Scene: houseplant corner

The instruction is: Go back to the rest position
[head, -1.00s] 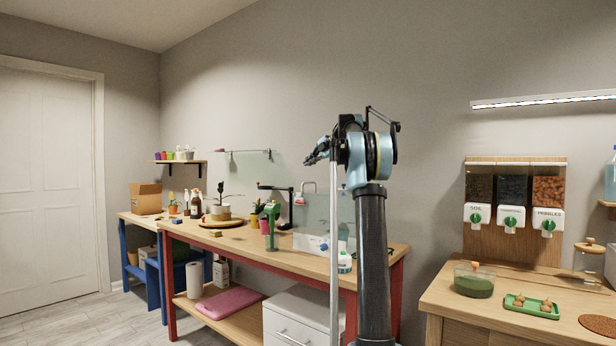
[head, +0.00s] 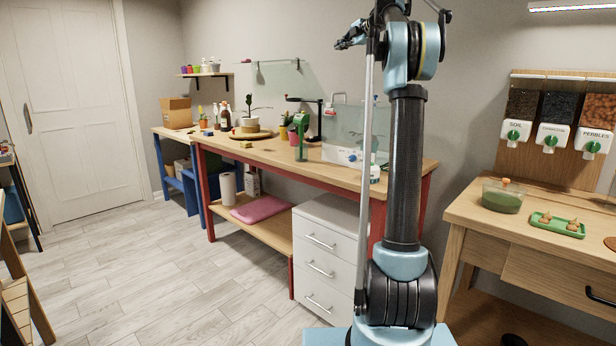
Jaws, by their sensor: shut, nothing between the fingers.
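My gripper (head: 349,40) is in the upper middle of the head view, at the left end of my raised, folded arm. It is dark, small and points left. It is shut and holds nothing. It is in the air in front of the grey wall, apart from the benches. My arm's upright link stands in front of the right part of the red-legged workbench (head: 275,164) and hides part of it.
A white drawer unit (head: 318,262) stands under the workbench's right part. A wooden counter (head: 490,216) with a green-filled container (head: 503,196) and a green tray (head: 557,225) is at right. A shelf stand (head: 22,290) is at the left edge. The floor (head: 150,275) between is clear.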

